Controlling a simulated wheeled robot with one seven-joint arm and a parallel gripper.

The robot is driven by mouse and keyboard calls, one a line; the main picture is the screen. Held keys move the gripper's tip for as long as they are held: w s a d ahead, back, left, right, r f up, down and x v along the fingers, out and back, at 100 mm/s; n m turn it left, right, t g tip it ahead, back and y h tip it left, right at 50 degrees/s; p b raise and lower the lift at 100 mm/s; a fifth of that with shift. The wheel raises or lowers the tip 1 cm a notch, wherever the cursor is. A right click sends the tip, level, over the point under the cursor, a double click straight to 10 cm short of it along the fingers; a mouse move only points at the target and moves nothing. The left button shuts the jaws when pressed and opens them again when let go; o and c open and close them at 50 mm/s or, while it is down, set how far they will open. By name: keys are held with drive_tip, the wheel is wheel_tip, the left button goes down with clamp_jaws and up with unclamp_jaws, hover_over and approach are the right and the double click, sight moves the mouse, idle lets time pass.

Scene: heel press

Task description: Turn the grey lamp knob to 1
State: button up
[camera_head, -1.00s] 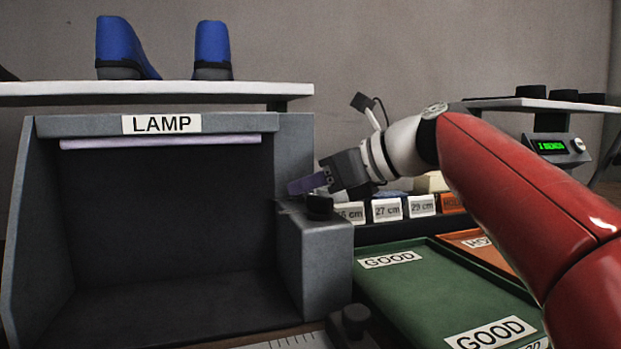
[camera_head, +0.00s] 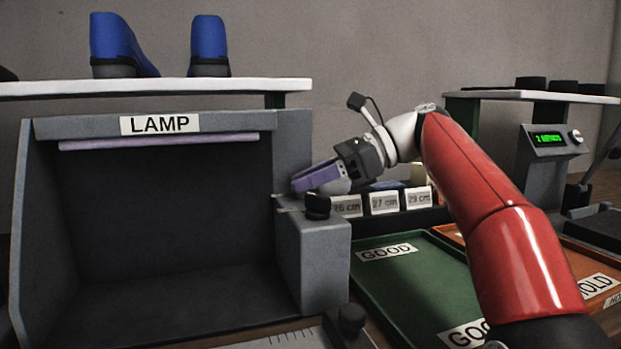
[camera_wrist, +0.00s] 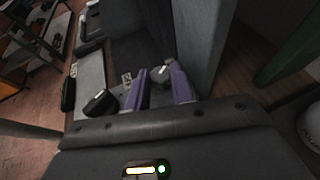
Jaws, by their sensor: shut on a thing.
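The lamp booth (camera_head: 290,130) is a grey box with a LAMP label and an open dark front. A grey housing (camera_head: 322,255) stands at its right side. My gripper (camera_wrist: 160,86) has two purple fingers, seen also above the housing in the head view (camera_head: 300,185). In the wrist view the fingers are shut on the small grey lamp knob (camera_wrist: 161,73), which has a pale pointer mark. The fingers hide that knob in the head view. A black knob (camera_head: 317,206) stands beside it on the housing, also in the wrist view (camera_wrist: 100,102). The scale markings are too small to read.
Size-labelled boxes (camera_head: 384,202) stand right of the housing. A green GOOD tray (camera_head: 400,290) and an orange HOLD tray (camera_head: 575,275) lie on the right. A shelf (camera_head: 150,87) with blue boots is above. Another black knob (camera_head: 352,319) is at the front.

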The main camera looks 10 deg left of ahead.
idle(0.5)
drive_tip(key=o, duration=1)
drive_tip(key=shift+t, duration=0.3)
